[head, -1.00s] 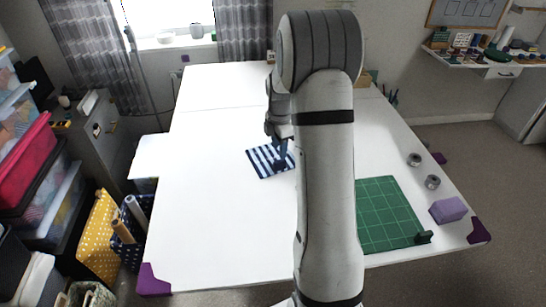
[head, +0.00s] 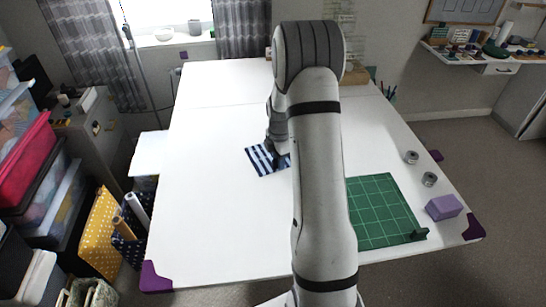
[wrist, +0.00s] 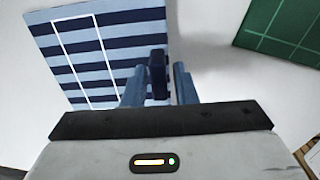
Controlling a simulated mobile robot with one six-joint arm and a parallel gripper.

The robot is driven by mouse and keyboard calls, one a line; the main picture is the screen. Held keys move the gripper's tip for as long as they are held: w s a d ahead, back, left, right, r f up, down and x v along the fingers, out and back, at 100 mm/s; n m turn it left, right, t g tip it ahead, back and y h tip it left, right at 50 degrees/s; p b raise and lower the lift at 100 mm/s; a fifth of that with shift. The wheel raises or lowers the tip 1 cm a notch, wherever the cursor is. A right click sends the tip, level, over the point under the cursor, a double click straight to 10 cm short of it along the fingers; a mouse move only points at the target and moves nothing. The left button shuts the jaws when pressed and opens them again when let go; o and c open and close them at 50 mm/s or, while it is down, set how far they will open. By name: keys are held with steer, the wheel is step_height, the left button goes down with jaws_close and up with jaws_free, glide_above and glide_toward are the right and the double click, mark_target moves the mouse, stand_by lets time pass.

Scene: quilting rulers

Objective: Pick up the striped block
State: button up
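The striped block (head: 257,160) is a flat square of dark and light blue stripes, lying on the white table left of my arm in the head view. In the wrist view the striped block (wrist: 70,50) shows a white outlined rectangle and a dark blue upright tab (wrist: 157,75) near its right edge. My gripper (wrist: 160,84) has its two fingers apart, one on each side of the tab, with narrow gaps showing. In the head view my arm and gripper (head: 275,157) partly cover the block's right side.
A green gridded mat (head: 375,215) with a dark green tab (head: 419,234) lies right of my arm. A purple block (head: 444,207) and two grey round items (head: 411,157) are near the right edge. The table's left and middle (head: 215,220) are clear.

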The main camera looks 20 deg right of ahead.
jaws_close()
